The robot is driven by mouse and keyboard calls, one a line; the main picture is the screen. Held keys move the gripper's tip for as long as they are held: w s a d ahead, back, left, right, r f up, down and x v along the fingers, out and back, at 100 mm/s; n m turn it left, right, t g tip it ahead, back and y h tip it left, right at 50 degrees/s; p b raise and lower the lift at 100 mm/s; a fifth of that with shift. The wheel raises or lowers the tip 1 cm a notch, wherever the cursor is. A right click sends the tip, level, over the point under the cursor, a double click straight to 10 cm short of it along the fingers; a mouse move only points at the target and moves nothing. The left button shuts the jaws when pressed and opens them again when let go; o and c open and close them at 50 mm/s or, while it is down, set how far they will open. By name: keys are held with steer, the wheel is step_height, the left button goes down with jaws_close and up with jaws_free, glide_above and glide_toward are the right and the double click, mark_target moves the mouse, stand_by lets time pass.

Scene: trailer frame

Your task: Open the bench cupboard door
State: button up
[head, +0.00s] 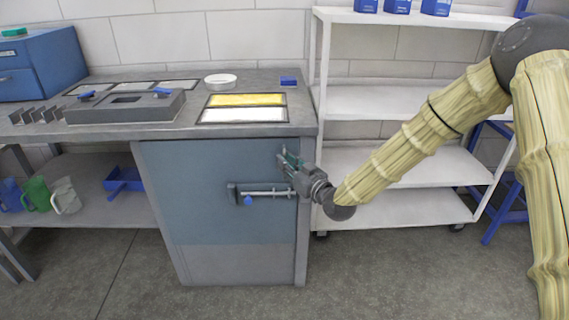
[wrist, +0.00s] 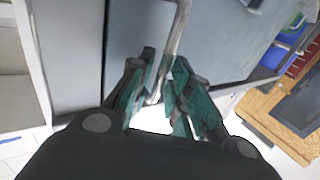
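The bench cupboard door (head: 220,220) is a blue-grey panel under the right part of the bench; it looks shut in the head view. A horizontal metal bar handle (head: 268,193) crosses its upper right part, with a small blue piece (head: 248,201) hanging near the left end. My gripper (head: 284,164) is by the right end of the handle, close in front of the door. In the wrist view my gripper (wrist: 162,100) has its teal-padded fingers apart, with the bar handle (wrist: 178,42) running into the gap between them. Whether either finger touches the bar is unclear.
A white shelf rack (head: 400,155) stands right of the cupboard, behind my arm. The bench top (head: 180,118) carries a grey fixture (head: 125,107) and yellow and white trays. Jugs (head: 36,194) and a blue bin (head: 123,180) sit on the lower left shelf. Floor in front is clear.

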steer(key=shift+w+a, duration=0.4)
steer(key=shift+w, duration=0.2)
jaws_close()
